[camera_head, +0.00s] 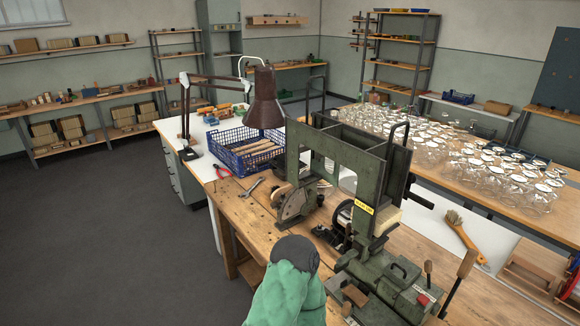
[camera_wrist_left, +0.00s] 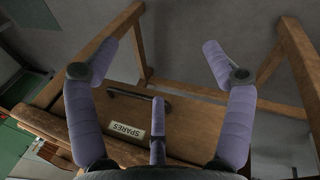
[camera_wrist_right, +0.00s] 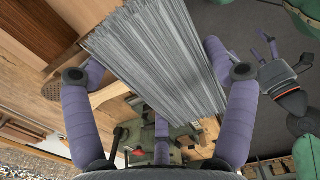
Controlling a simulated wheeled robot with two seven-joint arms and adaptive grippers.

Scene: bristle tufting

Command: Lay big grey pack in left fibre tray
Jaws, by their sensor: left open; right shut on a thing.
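The big grey pack (camera_wrist_right: 155,60), a thick bundle of straight grey fibres, fills the upper middle of the right wrist view. My right gripper (camera_wrist_right: 150,68) is shut on it, with purple padded fingers on both sides. My left gripper (camera_wrist_left: 160,58) is open and empty, in front of a wooden drawer labelled SPARES (camera_wrist_left: 125,130). Neither gripper nor the pack shows in the head view.
A green tufting machine (camera_head: 385,200) stands on the wooden bench (camera_head: 262,212). A blue crate (camera_head: 235,160), a brown lamp (camera_head: 265,100), red pliers (camera_head: 222,172) and a wrench (camera_head: 252,187) are behind it. A brush (camera_head: 465,238) lies at right. Glassware (camera_head: 460,160) crowds the far table.

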